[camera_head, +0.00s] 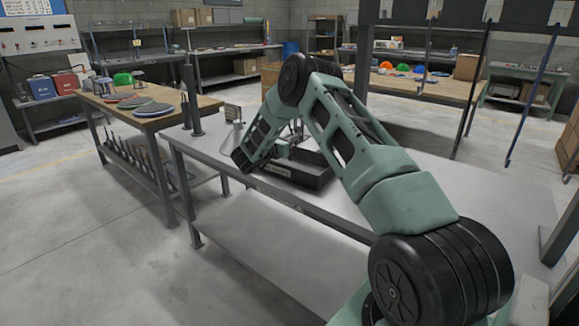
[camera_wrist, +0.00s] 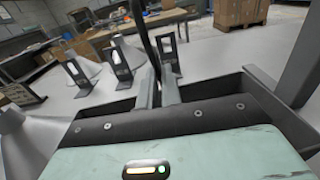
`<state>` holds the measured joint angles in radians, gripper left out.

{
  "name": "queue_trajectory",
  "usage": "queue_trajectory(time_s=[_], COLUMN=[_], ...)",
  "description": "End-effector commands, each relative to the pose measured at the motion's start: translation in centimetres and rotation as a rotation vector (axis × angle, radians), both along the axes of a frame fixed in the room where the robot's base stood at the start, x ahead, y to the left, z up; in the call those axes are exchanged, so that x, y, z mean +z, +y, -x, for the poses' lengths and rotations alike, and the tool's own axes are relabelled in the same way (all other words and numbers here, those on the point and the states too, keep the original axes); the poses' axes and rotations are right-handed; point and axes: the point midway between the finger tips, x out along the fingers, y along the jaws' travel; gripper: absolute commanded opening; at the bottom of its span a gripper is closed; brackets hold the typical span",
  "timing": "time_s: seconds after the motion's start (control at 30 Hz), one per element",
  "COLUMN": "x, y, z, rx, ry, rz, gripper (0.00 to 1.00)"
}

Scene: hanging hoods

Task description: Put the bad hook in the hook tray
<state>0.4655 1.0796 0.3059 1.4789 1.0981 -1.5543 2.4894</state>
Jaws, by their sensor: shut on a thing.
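A dark, thin, curved rod, which looks like the hook (camera_wrist: 142,35), rises from between the fingers of my gripper (camera_wrist: 158,88) in the wrist view. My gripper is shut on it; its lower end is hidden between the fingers. A dark open tray, which looks like the hook tray (camera_head: 312,174), sits on the grey table in the head view, with a pale label on its front. Dark tray walls (camera_wrist: 272,98) also show beside and beyond my gripper in the wrist view. My gripper is at or over the tray. I cannot tell whether the hook touches it.
Several upright slotted metal brackets (camera_wrist: 121,62) stand on the grey table (camera_head: 240,178) beyond the tray. A wooden bench (camera_head: 150,108) with discs stands to the left. The table's front left is clear.

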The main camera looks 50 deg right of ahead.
Motion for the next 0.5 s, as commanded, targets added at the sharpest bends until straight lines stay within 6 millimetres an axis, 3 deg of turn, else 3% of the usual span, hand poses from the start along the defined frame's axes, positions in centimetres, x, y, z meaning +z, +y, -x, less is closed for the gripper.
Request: queue_trajectory(time_s=[0.3,0.4,0.5], x=[-0.52,-0.51,-0.52], y=[-0.01,-0.01,-0.01], z=[0.01,0.01,0.01], rx=[0.0,0.0,0.0], ry=[0.0,0.0,0.0], rz=[0.001,0.001,0.001], gripper=[0.0,0.28,0.31])
